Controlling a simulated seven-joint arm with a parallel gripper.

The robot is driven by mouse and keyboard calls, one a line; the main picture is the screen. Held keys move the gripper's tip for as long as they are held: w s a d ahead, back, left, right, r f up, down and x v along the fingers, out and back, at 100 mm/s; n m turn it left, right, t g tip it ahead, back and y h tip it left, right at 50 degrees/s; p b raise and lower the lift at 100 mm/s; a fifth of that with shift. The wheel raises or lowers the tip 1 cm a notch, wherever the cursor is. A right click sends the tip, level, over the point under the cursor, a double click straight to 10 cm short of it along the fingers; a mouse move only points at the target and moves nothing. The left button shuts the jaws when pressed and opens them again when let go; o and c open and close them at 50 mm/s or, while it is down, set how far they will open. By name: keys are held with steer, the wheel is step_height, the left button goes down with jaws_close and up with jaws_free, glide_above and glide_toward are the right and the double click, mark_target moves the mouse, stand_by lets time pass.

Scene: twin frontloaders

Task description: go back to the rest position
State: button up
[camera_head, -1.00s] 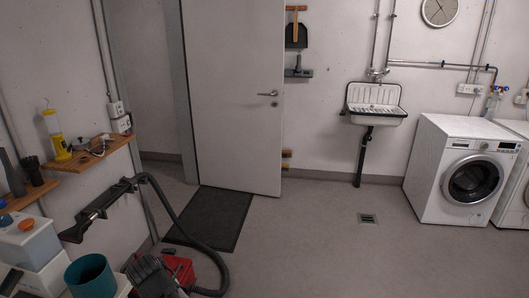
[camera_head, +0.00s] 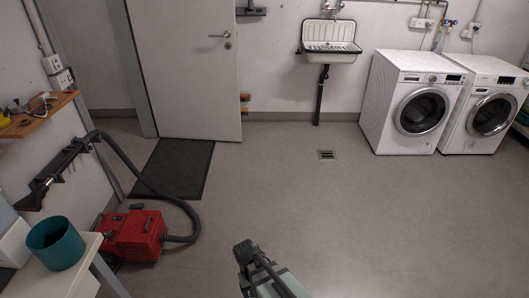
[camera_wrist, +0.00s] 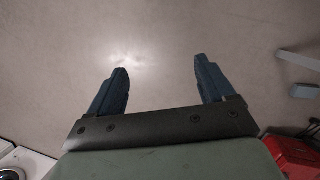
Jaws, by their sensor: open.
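My gripper (camera_wrist: 160,72) is open in the wrist view. Its two dark blue fingers stand wide apart with nothing between them, over bare grey floor. In the head view part of my arm (camera_head: 268,272) shows at the bottom edge, right of the red vacuum cleaner; I cannot make out the fingers there.
A red vacuum cleaner (camera_head: 135,235) with a black hose stands on the floor at left. A teal pot (camera_head: 56,243) stands on a pale table (camera_head: 75,268). Two washing machines (camera_head: 408,105) (camera_head: 487,110) and a sink (camera_head: 331,45) line the back. The middle floor is clear.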

steer(key=s+d+f+m+g+y, duration=0.1)
steer(key=s+d+f+m+g, duration=0.1)
steer(key=s+d+f, duration=0.4)
steer(key=s+d+f+m+g+y, duration=0.1)
steer(key=s+d+f+g, duration=0.1)
steer(key=s+d+f, duration=0.5)
steer(key=s+d, duration=0.6)
steer(key=s, duration=0.1)
steer(key=shift+f+m, duration=0.15)
steer(key=shift+m, duration=0.25)
